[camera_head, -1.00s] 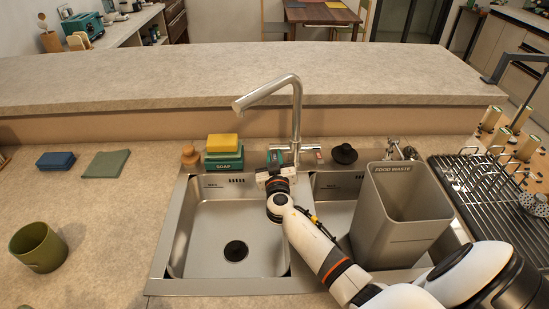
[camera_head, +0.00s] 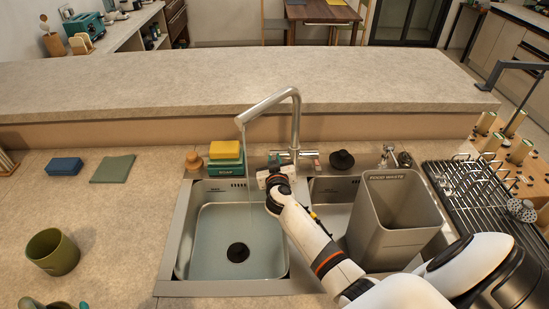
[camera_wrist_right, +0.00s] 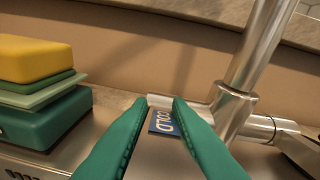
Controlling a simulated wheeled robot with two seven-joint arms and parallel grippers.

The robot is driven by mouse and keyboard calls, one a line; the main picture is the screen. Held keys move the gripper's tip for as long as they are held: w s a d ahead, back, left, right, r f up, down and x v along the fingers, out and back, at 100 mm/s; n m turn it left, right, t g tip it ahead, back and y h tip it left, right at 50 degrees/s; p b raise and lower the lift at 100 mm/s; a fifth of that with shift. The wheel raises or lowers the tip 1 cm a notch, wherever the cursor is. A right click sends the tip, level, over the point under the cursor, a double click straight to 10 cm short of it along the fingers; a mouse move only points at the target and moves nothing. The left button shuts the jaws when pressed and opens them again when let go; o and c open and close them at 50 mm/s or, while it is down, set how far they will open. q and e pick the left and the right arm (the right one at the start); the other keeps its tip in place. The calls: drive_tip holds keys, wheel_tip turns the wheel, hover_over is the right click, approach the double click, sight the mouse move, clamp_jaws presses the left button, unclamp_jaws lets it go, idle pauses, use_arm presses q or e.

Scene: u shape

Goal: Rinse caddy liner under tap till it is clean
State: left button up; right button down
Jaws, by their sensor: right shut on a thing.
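The grey caddy liner (camera_head: 385,240), marked FOOD WASTE, stands upright and open-topped at the right basin. My right arm passes to its left. The steel tap (camera_head: 296,110) has its spout over the left basin (camera_head: 215,235), and a thin stream of water (camera_head: 248,165) falls from it. My right gripper (camera_head: 277,180) is at the tap base. In the right wrist view, its green fingers (camera_wrist_right: 160,108) are shut on the tap lever (camera_wrist_right: 162,122) with a blue COLD label. The liner's inner floor is hidden.
A yellow sponge (camera_head: 225,150) sits on the green soap box behind the left basin. A drying rack (camera_head: 470,200) is to the right. An olive cup (camera_head: 52,251), blue block (camera_head: 64,166) and green cloth (camera_head: 112,168) lie left. A greenish shape at the bottom-left edge is cut off.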

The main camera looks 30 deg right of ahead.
drive_tip(key=c, duration=1.3)
unclamp_jaws()
drive_tip(key=shift+c, duration=0.2)
drive_tip(key=shift+s+a, duration=0.1)
